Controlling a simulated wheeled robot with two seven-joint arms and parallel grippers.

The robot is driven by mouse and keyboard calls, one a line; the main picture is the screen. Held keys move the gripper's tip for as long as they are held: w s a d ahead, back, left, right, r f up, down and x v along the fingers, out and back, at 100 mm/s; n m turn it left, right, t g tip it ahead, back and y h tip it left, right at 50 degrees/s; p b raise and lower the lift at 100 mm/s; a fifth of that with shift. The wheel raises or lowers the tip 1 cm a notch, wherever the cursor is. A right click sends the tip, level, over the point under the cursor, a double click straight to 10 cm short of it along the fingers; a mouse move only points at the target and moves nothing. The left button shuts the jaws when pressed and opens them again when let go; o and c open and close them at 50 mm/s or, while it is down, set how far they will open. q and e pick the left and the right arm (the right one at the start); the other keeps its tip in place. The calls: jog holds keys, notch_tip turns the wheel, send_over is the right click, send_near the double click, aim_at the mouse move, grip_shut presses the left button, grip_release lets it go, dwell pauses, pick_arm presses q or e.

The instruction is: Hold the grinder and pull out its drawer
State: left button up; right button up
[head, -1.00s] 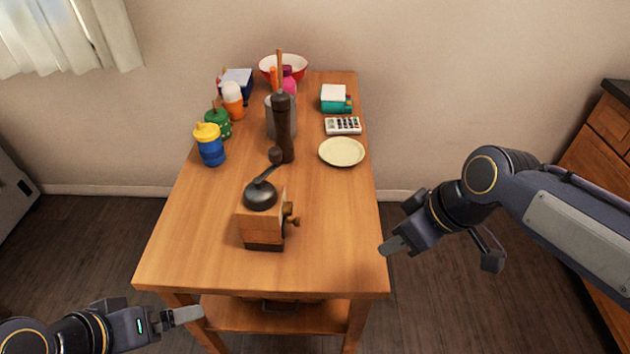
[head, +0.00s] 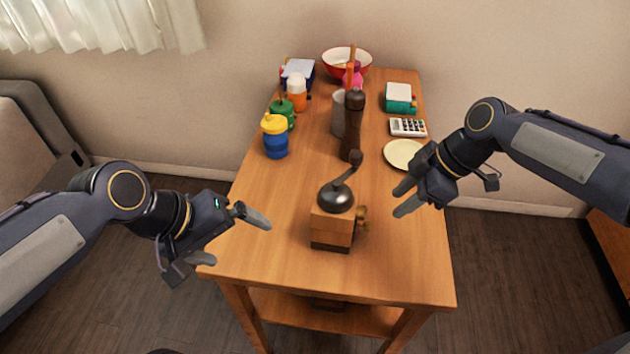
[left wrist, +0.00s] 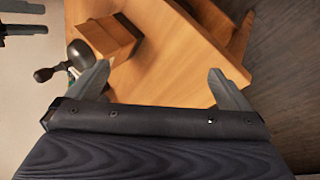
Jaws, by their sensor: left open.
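The grinder (head: 333,222) stands upright near the front of the wooden table. It has a wooden box body, a dark domed top and a crank with a dark knob. A wooden drawer knob (head: 361,214) sticks out of its right side. The grinder also shows in the left wrist view (left wrist: 108,38), beyond the fingers at upper left. My left gripper (head: 234,242) is open and empty, left of the grinder at the table's left edge, not touching it. My right gripper (head: 402,199) is open and empty, right of the grinder, apart from it.
A tall dark pepper mill (head: 352,125) stands behind the grinder. A blue and yellow cup (head: 275,137) and a green container (head: 283,113) stand at the left edge. A cream plate (head: 403,153) lies at the right. The table's front is clear.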

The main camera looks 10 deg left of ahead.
aim_at(324, 209)
pick_arm(q)
jog(key=w+d+n+g, duration=0.1)
jog(key=w+d+n, duration=0.2)
jog(key=w, duration=0.2)
jog(key=w+d+f+n+g, duration=0.1)
jog(key=w+d+n, duration=0.2)
jog(key=w+n, duration=0.1)
jog(key=w+d+n+g, duration=0.2)
jog(key=w+d+n, duration=0.1)
jog(key=w, duration=0.3)
jog(key=shift+w+d+f+n, duration=0.15)
jog(key=shift+w+d+n, duration=0.15)
jog(key=shift+n, duration=0.4)
jog(key=shift+w+d+f, duration=0.15)
jog(key=shift+f, duration=0.05)
jog(key=shift+d+f, duration=0.15)
jog(key=shift+f, duration=0.2)
jog(key=x, duration=0.6)
jog(key=shift+d+f, duration=0.1)
jog(key=shift+f, duration=0.3)
